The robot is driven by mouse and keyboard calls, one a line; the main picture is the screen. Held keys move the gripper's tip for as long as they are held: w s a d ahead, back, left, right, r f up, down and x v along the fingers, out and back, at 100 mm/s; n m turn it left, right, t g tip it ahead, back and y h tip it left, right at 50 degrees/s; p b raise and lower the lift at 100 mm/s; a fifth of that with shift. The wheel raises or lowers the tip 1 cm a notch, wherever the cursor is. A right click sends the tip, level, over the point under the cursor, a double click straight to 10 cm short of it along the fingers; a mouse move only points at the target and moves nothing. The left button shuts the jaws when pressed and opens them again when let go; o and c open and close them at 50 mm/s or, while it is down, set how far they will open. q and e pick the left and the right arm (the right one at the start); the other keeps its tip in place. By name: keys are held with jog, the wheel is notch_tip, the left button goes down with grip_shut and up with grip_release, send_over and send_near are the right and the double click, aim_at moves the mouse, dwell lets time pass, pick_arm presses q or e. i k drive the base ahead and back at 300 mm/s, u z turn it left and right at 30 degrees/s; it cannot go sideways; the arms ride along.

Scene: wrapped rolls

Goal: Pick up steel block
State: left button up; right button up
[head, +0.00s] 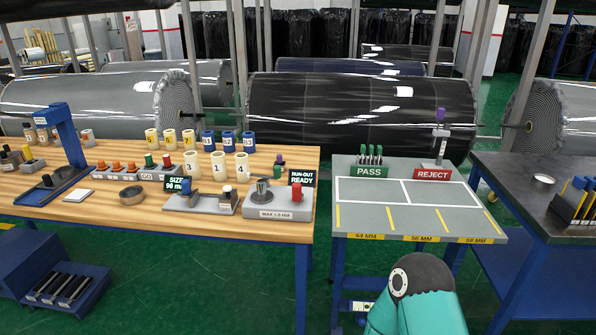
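No thing in the head view is plainly marked as the steel block. A teal arm link of mine shows at the bottom right of centre. Neither gripper is in view.
Several numbered cream, yellow and blue rolls (190,164) stand mid-table, behind a SIZE gauge (208,200). A grey PASS and REJECT table (415,222) stands to the right, its marked top mostly clear. A dark bench (510,176) is further right. Large wrapped rolls (350,105) lie behind.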

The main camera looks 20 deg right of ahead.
aim_at(279, 161)
jog(key=u, duration=0.15)
jog(key=i, duration=0.9)
jog(key=z, duration=0.05)
